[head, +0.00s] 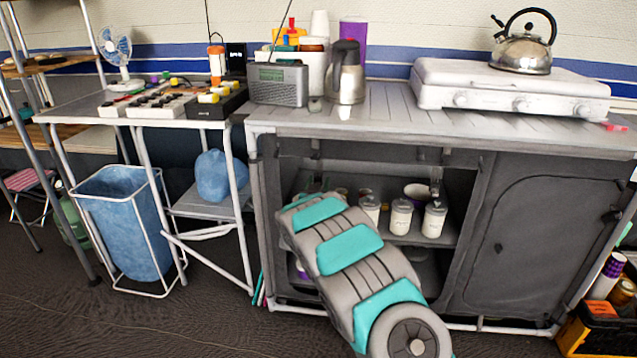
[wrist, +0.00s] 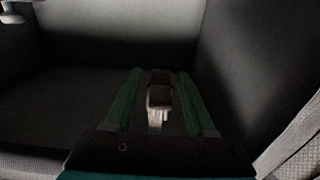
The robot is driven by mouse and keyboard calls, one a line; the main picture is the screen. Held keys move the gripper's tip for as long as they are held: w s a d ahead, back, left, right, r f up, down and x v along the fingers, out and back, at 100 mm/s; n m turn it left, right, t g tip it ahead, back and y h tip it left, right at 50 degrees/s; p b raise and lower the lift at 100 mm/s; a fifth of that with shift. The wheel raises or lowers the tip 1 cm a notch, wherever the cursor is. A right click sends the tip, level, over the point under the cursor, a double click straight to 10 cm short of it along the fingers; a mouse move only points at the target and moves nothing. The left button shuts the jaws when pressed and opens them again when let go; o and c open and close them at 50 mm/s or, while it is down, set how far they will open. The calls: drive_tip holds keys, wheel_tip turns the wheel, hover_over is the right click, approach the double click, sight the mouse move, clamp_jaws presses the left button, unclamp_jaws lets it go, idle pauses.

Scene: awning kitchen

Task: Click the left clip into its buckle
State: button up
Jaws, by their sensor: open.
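In the wrist view, my gripper (wrist: 160,73) is open, with one green finger on each side of a small pale buckle piece (wrist: 159,97). The piece has a pronged lower end. I cannot tell whether it is the clip, the buckle or both, or whether the fingers touch it. In the head view, my arm reaches into the open left part of the dark cupboard and my gripper is hidden behind it. A short dark strap (head: 315,150) hangs under the counter edge above my arm. Another strap with a fastener (head: 436,180) hangs at the right of the opening.
The counter (head: 385,105) above carries a stove (head: 505,90), kettle (head: 523,52), jug (head: 346,75) and radio (head: 278,84). A blue bin (head: 125,225) stands left.

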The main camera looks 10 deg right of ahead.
drive_tip(key=shift+c, duration=0.2)
clamp_jaws()
idle(0.3)
idle(1.0)
